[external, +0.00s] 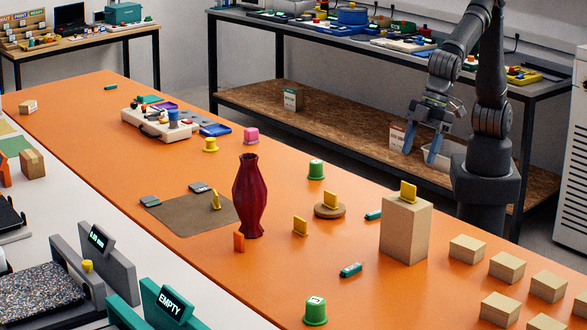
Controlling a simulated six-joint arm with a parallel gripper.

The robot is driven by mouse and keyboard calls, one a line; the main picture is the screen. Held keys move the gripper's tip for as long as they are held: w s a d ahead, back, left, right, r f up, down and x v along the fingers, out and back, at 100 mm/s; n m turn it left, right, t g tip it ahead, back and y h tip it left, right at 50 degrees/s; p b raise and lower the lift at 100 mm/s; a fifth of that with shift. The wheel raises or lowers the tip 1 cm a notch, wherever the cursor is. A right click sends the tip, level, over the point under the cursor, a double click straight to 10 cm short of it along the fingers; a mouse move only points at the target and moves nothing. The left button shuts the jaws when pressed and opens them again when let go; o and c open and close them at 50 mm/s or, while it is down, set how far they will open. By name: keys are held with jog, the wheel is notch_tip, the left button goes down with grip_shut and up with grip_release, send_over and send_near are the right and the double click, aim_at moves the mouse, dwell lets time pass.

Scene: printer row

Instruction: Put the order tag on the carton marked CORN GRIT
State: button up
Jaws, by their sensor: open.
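Several small yellow upright pieces stand on the orange table; I cannot tell which is the order tag. One yellow piece (409,191) is on top of a tall plain carton (405,232). Another yellow piece (330,200) is on a round wooden disc (330,211), and one (300,226) stands on the bare table. A fourth (216,200) is on a brown mat (180,218). Several low cartons (467,248) sit at the right. I can read no CORN GRIT marking. My gripper (420,153) is open and empty, fingers down, raised beyond the table's far edge, clear of these things.
A dark red vase (250,198) stands tall mid-table. Green spools (316,169), teal pieces (351,269) and an orange piece (239,242) are scattered about. Printers (168,302) line the near side. A workbench (370,35) stands behind.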

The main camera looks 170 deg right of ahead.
aim_at(408, 184)
jog(key=v, duration=0.2)
jog(key=shift+s+a+r, duration=0.15)
jog(key=shift+r, duration=0.15)
jog(key=shift+f, duration=0.15)
jog(key=x, duration=1.2)
jog(key=shift+f, duration=0.2)
notch_tip(408, 184, up, 3)
jog(key=shift+r, duration=0.7)
